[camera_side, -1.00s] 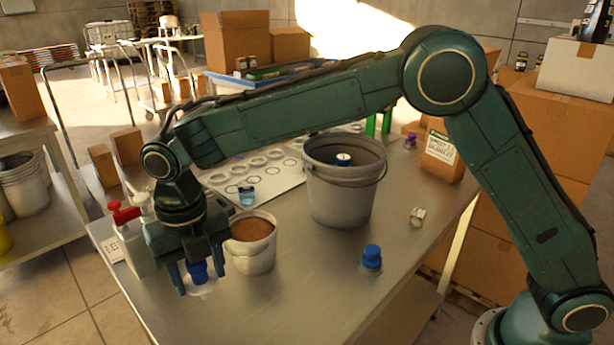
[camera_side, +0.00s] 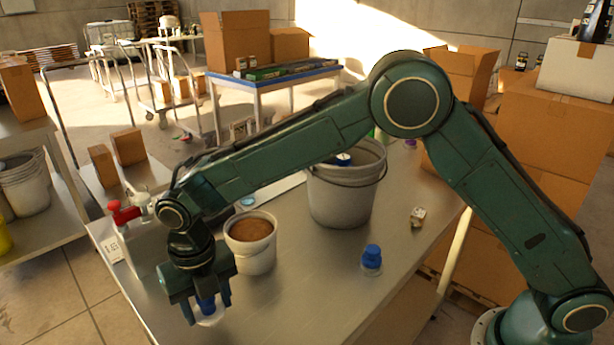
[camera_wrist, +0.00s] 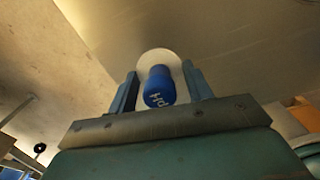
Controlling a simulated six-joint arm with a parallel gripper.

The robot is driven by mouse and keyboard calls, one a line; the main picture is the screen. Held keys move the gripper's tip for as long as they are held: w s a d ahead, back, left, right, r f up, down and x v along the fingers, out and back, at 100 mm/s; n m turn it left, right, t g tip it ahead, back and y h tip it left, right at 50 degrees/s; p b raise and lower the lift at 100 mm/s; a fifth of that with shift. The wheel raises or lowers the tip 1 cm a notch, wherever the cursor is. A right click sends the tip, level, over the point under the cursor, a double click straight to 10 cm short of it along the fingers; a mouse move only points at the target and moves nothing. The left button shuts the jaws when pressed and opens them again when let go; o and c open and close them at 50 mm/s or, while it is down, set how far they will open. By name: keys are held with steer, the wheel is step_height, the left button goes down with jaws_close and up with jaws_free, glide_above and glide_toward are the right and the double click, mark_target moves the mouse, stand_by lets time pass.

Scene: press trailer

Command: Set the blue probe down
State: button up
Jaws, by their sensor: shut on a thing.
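My gripper (camera_side: 208,312) is low over the front left part of the metal table (camera_side: 300,300), near its edge. It is shut on the blue probe (camera_side: 207,303), which hangs upright between the fingers. The probe also shows in the wrist view (camera_wrist: 159,88), with white lettering on its blue top and a pale round base beyond it. I cannot tell whether that base touches the table.
A bucket of brown material (camera_side: 252,240) stands just right of my gripper. A larger grey bucket (camera_side: 342,195) stands behind it. A second blue-capped piece (camera_side: 371,258) is on the right. A red-topped dispenser (camera_side: 125,212) is at the left. The table's front middle is clear.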

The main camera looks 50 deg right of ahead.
steer(key=shift+f, duration=0.2)
steer(key=o, duration=1)
steer(key=shift+r, duration=0.1)
step_height(320, 180, up, 12)
steer(key=shift+r, duration=0.1)
stand_by(0.6)
steer(key=shift+d, duration=0.1)
